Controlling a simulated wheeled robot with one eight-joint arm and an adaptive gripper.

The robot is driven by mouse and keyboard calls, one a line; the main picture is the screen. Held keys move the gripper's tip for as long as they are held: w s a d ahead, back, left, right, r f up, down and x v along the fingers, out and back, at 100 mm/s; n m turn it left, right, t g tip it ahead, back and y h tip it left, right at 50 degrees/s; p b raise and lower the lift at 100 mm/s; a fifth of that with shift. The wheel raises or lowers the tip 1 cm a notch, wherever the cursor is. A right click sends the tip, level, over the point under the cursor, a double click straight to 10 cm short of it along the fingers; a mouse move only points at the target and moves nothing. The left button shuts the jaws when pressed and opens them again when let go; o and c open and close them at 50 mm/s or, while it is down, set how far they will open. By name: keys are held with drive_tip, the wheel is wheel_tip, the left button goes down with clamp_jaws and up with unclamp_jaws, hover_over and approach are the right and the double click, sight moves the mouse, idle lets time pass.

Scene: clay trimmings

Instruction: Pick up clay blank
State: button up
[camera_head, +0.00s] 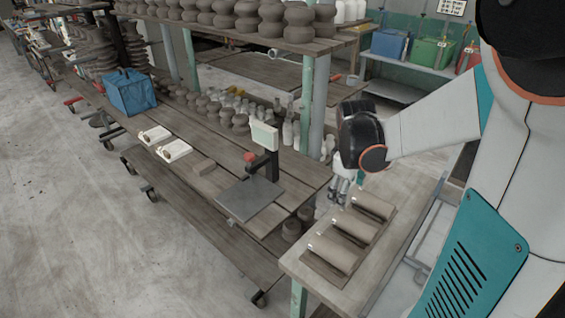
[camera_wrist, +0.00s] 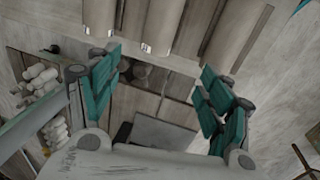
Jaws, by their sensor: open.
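Three brown, roughly cylindrical clay blanks lie side by side on a tray on the right-hand wooden table: the far one (camera_head: 373,206), the middle one (camera_head: 355,228) and the near one (camera_head: 333,253). Each has a small white tag at its left end. My gripper (camera_head: 342,182) hangs above the table's far left corner, close to the blanks. In the wrist view my gripper (camera_wrist: 158,70) has its teal fingers wide apart with nothing between them. The blanks also show at the top there: left (camera_wrist: 100,15), middle (camera_wrist: 160,25) and right (camera_wrist: 235,38).
A dark scale plate (camera_head: 250,199) with a display (camera_head: 264,135) stands on the long wooden bench (camera_head: 205,125). Shelves with clay pots (camera_head: 298,25) stand behind.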

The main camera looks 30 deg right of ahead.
sight(356, 220)
drive_tip(key=shift+g+y, duration=0.3)
drive_tip(key=d+f, duration=0.1)
drive_tip(key=f, duration=0.2)
drive_tip(key=s+d+f+b, duration=0.1)
drive_tip(key=f, duration=0.2)
drive_tip(key=s+d+f+b, duration=0.1)
drive_tip(key=f, duration=0.2)
drive_tip(key=shift+d, duration=0.25)
drive_tip(key=shift+d+f+b, duration=0.15)
drive_tip(key=shift+f+b, duration=0.35)
drive_tip(key=shift+f, duration=0.5)
drive_tip(key=shift+d+f+b, duration=0.2)
drive_tip(key=shift+f+b, duration=0.3)
drive_tip(key=shift+f, duration=0.55)
drive_tip(key=shift+d+f+b, duration=0.15)
drive_tip(key=shift+f+b, duration=0.35)
drive_tip(key=shift+f, duration=0.5)
drive_tip(key=shift+s, duration=0.1)
drive_tip(key=c, duration=1.6)
drive_tip(key=shift+r, duration=0.15)
drive_tip(key=shift+c, duration=0.2)
